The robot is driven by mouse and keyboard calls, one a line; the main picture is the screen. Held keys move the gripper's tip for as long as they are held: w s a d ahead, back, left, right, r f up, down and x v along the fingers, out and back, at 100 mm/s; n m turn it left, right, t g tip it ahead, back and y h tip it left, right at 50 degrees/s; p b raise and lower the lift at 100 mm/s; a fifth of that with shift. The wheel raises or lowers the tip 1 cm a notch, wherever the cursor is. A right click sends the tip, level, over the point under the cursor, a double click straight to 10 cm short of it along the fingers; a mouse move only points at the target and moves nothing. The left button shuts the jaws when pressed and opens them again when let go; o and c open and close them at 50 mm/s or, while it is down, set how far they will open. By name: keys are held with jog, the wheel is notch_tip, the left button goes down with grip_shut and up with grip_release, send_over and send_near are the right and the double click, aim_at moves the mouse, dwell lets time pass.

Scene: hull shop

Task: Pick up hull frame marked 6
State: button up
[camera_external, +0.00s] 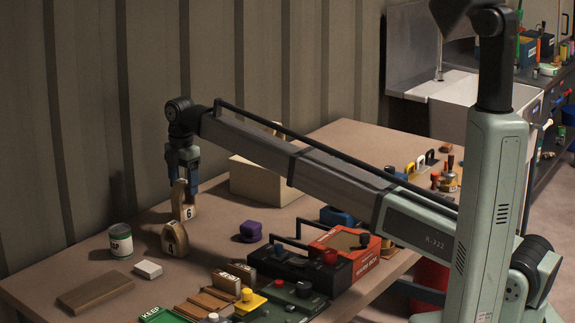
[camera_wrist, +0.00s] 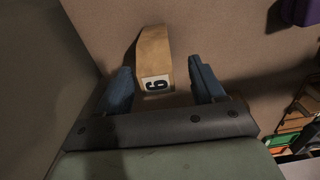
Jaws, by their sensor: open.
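The hull frame marked 6 (camera_external: 186,207) is a tan wooden piece standing on the table, with a white label. In the wrist view, the frame marked 6 (camera_wrist: 154,55) lies between the two blue fingers, with room on both sides. My gripper (camera_external: 186,183) points down over the frame, its fingers around the top of it. In the wrist view my gripper (camera_wrist: 163,85) is open. Whether a finger touches the wood cannot be told. A second wooden frame (camera_external: 175,240) with a label, its number hard to read, stands just in front.
A can (camera_external: 121,240), a white block (camera_external: 148,269) and a wooden board (camera_external: 95,292) lie at the front left. A purple object (camera_external: 250,231) is to the right, beside a black toolbox (camera_external: 300,268) and a red box (camera_external: 345,250). A cardboard-coloured box (camera_external: 262,182) stands behind.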

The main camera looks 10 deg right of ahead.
aim_at(183, 196)
jog(key=shift+w+a+f, duration=0.1)
jog(key=shift+a+f, duration=0.05)
jog(key=shift+f, duration=2.2)
jog(key=shift+c, duration=0.5)
jog(key=c, duration=1)
jog(key=shift+r, duration=0.15)
